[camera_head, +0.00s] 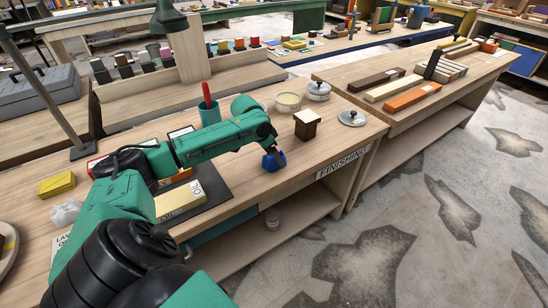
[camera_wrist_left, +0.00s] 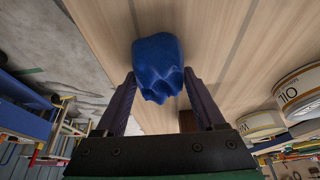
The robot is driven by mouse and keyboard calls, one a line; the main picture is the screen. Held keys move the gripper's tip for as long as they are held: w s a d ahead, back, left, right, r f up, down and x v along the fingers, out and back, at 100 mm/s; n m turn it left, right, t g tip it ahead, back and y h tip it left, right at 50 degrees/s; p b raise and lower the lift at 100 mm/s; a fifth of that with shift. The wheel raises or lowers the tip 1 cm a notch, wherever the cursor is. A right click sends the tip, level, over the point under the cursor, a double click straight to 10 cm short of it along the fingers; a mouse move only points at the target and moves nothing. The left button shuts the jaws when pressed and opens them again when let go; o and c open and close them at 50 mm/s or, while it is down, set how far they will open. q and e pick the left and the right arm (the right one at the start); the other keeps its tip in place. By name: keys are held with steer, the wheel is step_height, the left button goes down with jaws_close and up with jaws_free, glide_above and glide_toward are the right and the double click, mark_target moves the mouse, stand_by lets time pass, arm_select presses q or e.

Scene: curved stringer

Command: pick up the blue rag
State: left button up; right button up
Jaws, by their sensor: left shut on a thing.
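The blue rag (camera_head: 274,160) is a crumpled dark blue bundle at the front edge of the finishing bench (camera_head: 225,206), at the end of my left arm. In the left wrist view the rag (camera_wrist_left: 157,62) sits between the two dark fingers of my left gripper (camera_wrist_left: 160,84), which is shut on it. My left gripper (camera_head: 268,148) is small and partly hidden by its own wrist in the head view. Whether the rag touches the bench top or hangs just above it is hard to tell. My right gripper is not in view.
A brown block with a white top (camera_head: 307,124), a lidded tin (camera_head: 318,90), an open tin (camera_head: 288,102) and a silver lid (camera_head: 352,118) stand near the rag. A teal cup (camera_head: 209,112) is behind my arm. Bare floor (camera_head: 400,220) lies beyond the bench edge.

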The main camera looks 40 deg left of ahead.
arm_select(q)
steer(key=shift+r, duration=0.1)
step_height(320, 180, up, 20)
steer(key=p, duration=0.1)
steer(key=o, duration=0.7)
steer(key=c, duration=0.5)
steer(key=shift+c, duration=0.2)
